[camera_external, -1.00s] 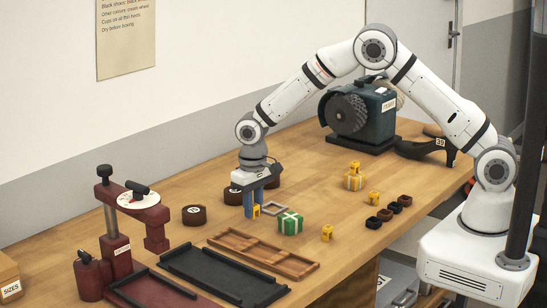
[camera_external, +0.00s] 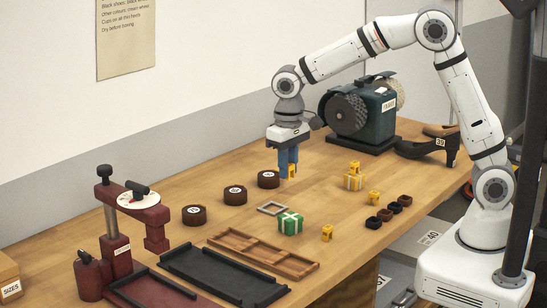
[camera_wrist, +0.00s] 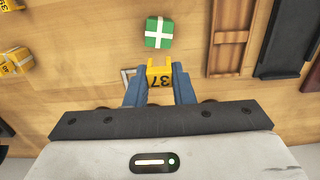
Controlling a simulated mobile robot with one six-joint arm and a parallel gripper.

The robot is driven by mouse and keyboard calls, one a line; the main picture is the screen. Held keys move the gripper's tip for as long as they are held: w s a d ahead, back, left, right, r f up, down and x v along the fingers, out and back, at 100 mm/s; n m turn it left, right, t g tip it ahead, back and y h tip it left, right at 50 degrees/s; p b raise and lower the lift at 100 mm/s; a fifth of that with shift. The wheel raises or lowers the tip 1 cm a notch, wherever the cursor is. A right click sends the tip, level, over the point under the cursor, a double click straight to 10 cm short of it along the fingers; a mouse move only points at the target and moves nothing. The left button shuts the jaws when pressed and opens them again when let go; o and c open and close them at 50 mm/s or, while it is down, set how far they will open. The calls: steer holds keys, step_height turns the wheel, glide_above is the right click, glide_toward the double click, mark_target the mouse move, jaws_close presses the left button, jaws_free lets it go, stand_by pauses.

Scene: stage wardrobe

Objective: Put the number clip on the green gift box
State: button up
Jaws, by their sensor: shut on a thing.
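My gripper (camera_external: 288,162) is shut on a yellow number clip (camera_external: 292,171), held above the table. In the wrist view the clip (camera_wrist: 160,75) sits between the blue fingers and reads 37. The green gift box (camera_external: 290,223) with a white ribbon stands on the table, in front of and below my gripper in the external view. It also shows in the wrist view (camera_wrist: 151,39), just beyond the clip and apart from it. Its top carries no clip.
A grey square frame (camera_external: 272,208) lies beside the green box. A wooden tray (camera_external: 262,254) and black tray (camera_external: 222,276) lie in front. A yellow gift box (camera_external: 355,182), other yellow clips (camera_external: 327,233) and several dark round tins (camera_external: 235,195) stand around. A grinder (camera_external: 362,115) is behind.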

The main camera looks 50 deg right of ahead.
mark_target(289, 215)
steer(key=shift+s+f+p, duration=0.15)
steer(key=shift+f+p, duration=0.1)
steer(key=shift+f, duration=2.3)
steer(key=shift+s+f+p, duration=0.1)
steer(key=shift+f+p, duration=0.1)
steer(key=shift+f, duration=2.35)
steer(key=o, duration=0.9)
steer(key=shift+o, duration=0.2)
steer(key=shift+r, duration=0.1)
